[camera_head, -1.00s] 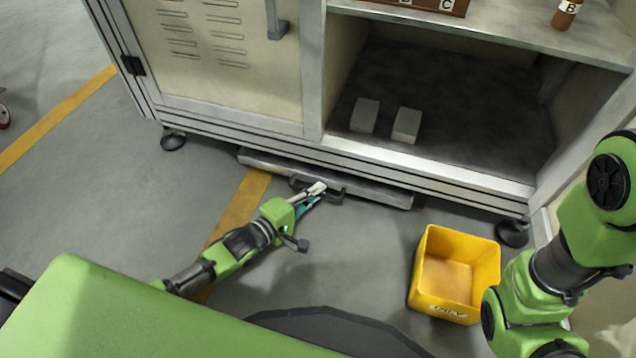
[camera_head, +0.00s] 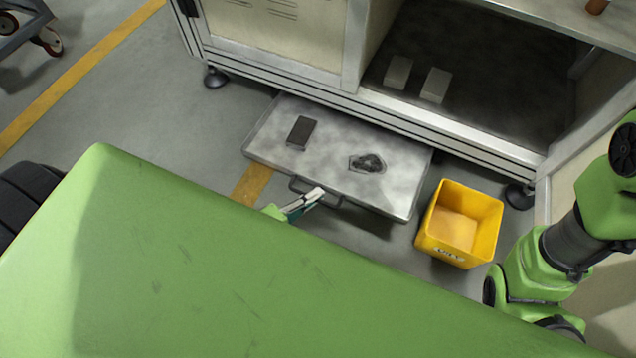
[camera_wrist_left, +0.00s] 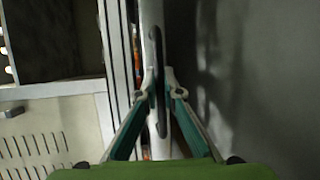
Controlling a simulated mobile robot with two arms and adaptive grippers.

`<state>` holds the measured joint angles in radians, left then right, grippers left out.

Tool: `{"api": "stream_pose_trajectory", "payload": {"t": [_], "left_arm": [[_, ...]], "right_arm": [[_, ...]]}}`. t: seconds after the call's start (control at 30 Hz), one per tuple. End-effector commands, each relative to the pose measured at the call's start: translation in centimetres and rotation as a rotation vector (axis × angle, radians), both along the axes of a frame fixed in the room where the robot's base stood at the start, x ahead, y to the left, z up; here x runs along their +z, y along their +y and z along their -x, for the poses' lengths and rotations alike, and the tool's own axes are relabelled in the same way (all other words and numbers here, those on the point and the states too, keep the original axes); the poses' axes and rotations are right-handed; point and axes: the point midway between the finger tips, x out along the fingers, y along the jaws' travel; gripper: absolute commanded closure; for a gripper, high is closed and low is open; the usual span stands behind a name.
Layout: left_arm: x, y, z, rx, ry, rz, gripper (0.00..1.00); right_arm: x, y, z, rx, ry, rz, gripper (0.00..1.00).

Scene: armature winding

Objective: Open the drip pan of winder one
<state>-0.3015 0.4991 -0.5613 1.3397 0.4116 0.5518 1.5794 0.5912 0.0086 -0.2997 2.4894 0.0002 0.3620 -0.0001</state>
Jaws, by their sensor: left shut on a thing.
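The drip pan (camera_head: 325,145) is a flat grey metal drawer under the cabinet. It stands well out from the cabinet's base in the head view. A dark block and a dark, jagged patch or piece lie on its top. Its dark handle (camera_head: 338,199) is on the front edge. My left gripper (camera_head: 314,194) is shut on the handle; my green body hides most of that arm. In the left wrist view, the fingers (camera_wrist_left: 161,88) close on the handle from both sides. In the head view my right arm shows at the right edge, but its gripper is out of view.
A yellow bin (camera_head: 460,222) stands on the floor just right of the pan. The cabinet (camera_head: 300,55) rests on black feet, and its open bay holds two grey blocks. A wheeled cart (camera_head: 28,30) is at the far upper left. Floor left of the pan is clear.

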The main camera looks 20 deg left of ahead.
Motion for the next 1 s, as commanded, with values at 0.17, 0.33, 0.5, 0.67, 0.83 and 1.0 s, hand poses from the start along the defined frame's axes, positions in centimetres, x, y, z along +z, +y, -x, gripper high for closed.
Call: {"api": "stream_pose_trajectory", "payload": {"t": [0.17, 0.33, 0.5, 0.67, 0.83, 1.0], "left_arm": [[-0.01, 0.04, 0.63, 0.000, 0.000, -0.001, 1.00], [-0.05, 0.03, 0.70, 0.000, 0.000, -0.001, 1.00], [-0.06, 0.03, 0.69, 0.000, 0.000, -0.001, 1.00], [-0.05, 0.03, 0.68, 0.000, 0.000, -0.001, 0.75], [-0.03, 0.02, 0.67, 0.000, 0.001, 0.000, 0.75], [0.25, 0.03, 0.68, 0.000, 0.000, 0.000, 0.75]], "right_arm": [[-0.02, 0.02, -0.33, 0.000, 0.009, 0.001, 0.60], [-0.05, 0.02, -0.33, 0.000, 0.009, 0.001, 0.60], [-0.05, 0.02, -0.33, 0.001, 0.009, 0.001, 0.60], [-0.05, 0.03, -0.33, 0.001, 0.009, 0.001, 0.60], [-0.06, 0.03, -0.32, 0.001, 0.008, 0.001, 0.60], [-0.07, 0.00, -0.17, -0.002, 0.004, 0.002, 0.60]]}}
